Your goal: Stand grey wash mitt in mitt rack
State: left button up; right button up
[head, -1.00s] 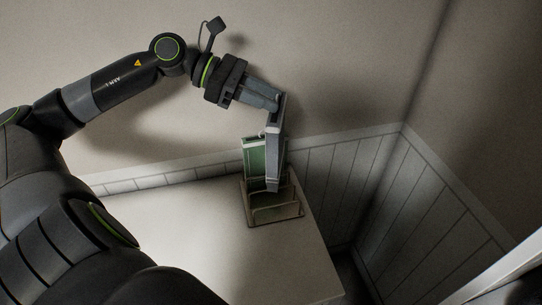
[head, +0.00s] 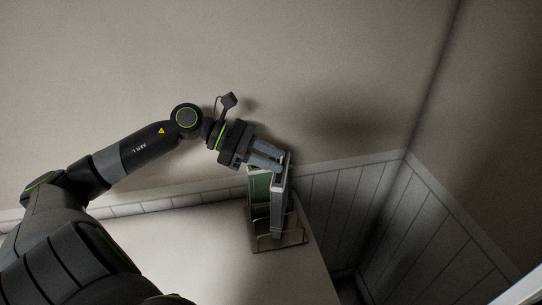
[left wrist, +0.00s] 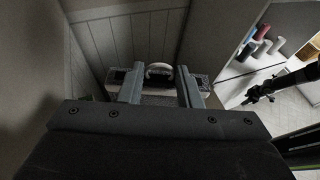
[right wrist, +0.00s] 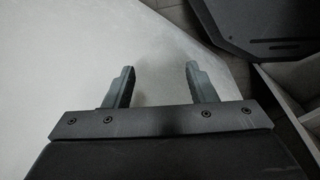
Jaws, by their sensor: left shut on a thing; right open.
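The grey wash mitt (head: 277,208) is a flat, upright slab in the head view, with its lower part between the dividers of the mitt rack (head: 283,241). A green mitt (head: 259,188) stands in the rack beside it, to the left. My left gripper (head: 281,166) is shut on the grey mitt's top. The left wrist view shows the mitt's top edge and a pale loop (left wrist: 158,69) between the fingers (left wrist: 156,84). Whether the mitt touches the rack's floor is hidden. My right gripper (right wrist: 160,82) is open and empty in the right wrist view.
The rack stands near the right edge of a pale table (head: 200,245), close to the wall. White panelling (head: 345,195) runs behind. The left wrist view shows a shelf with several rolled coloured items (left wrist: 256,42). The table's left part is clear.

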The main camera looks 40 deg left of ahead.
pick_arm(q)
jog(key=shift+f+b, duration=0.55)
jog(key=shift+b, duration=0.1)
jog(key=o, duration=1)
jog(key=shift+r, duration=0.1)
